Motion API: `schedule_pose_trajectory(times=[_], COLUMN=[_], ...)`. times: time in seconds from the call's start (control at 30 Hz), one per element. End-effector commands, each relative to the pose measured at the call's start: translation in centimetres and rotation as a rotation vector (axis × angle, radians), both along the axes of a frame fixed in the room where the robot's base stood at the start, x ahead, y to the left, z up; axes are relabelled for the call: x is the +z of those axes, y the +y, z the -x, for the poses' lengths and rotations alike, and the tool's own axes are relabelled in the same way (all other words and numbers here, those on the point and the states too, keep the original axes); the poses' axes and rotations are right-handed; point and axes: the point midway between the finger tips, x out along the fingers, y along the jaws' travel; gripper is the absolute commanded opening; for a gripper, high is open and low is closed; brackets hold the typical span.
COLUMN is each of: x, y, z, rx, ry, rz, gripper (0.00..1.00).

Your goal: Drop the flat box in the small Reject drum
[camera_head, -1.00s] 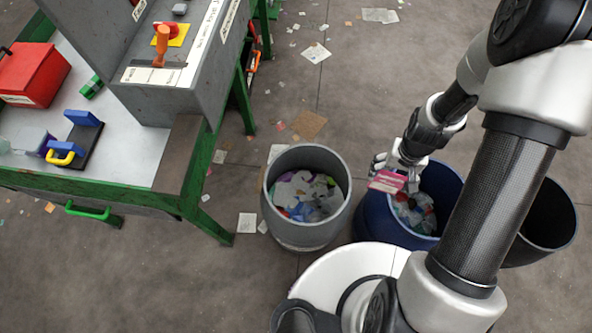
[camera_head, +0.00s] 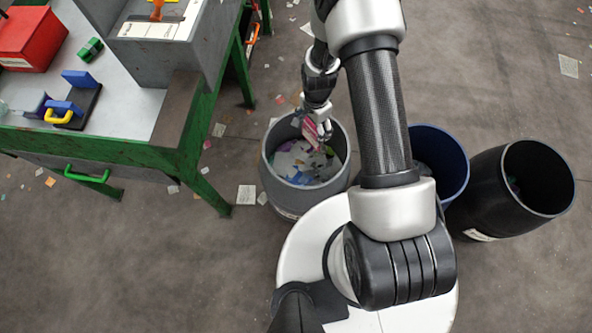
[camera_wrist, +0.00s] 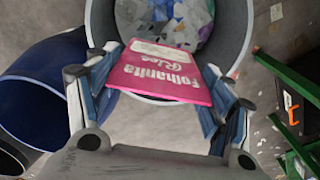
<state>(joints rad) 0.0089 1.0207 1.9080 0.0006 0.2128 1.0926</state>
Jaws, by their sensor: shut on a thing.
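The flat box is pink with white lettering, "Folhanita Rice", in the wrist view (camera_wrist: 165,84). My gripper (camera_head: 318,112) is shut on it, with a finger at each side edge. In the head view the box (camera_head: 311,131) hangs tilted at the mouth of a grey drum (camera_head: 274,183), over its right half. The grey drum holds loose white, purple and blue scraps. In the wrist view its rim (camera_wrist: 241,42) lies partly behind the box. I cannot tell how far above the rim the box is. No drum label is readable.
A blue drum (camera_head: 459,160), partly hidden by my arm, stands right of the grey one. A black drum (camera_head: 490,190) with a white label stands farther right. A green-framed workbench (camera_head: 130,150) with a red box (camera_head: 32,38) is at left. Paper scraps litter the floor.

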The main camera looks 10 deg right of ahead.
Motion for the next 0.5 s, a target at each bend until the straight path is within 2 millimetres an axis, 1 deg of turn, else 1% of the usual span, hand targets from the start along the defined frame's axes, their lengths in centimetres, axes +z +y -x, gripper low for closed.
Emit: schedule_pose_trajectory(times=[0.17, 0.4, 0.5], x=[-1.6, -4.5, -5.4], y=[0.0, 0.0, 0.0], z=[0.1, 0.0, 0.1], rx=[0.0, 0.002, 0.002], ry=[0.001, 0.001, 0.001], rz=[0.0, 0.0, 0.0], gripper=[0.48, 0.48, 0.48])
